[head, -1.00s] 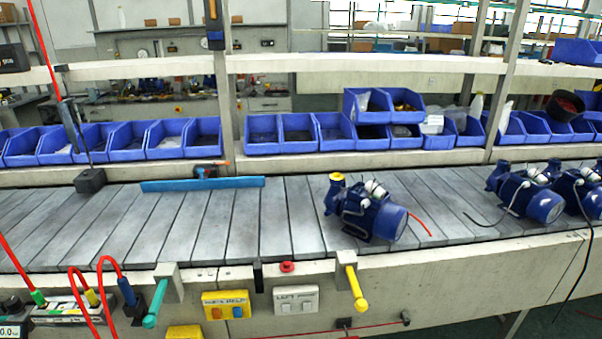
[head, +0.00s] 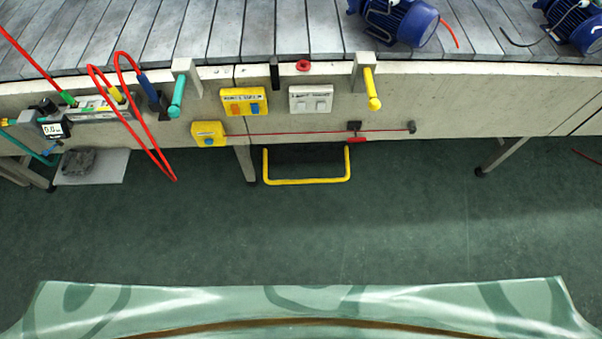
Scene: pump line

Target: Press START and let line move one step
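On the front face of the conveyor line (head: 240,35) hangs a yellow box (head: 232,96) with an orange and a blue button; its label is too small to read surely. Right of it is a white box (head: 310,91) with two pale switches. A red round button (head: 303,65) sits on the edge above the white box. A smaller yellow box (head: 208,133) hangs lower left. I cannot tell which button is START. A blue pump (head: 402,22) stands on the slats, cut off by the top edge. Neither of my grippers is in view.
Another pump (head: 578,22) is at the upper right. A teal handle (head: 177,97) and a yellow handle (head: 372,90) stick out from the front. A red cord (head: 280,132) runs below the boxes. A yellow bar (head: 307,182) stands low. The green floor (head: 400,220) before the line is clear.

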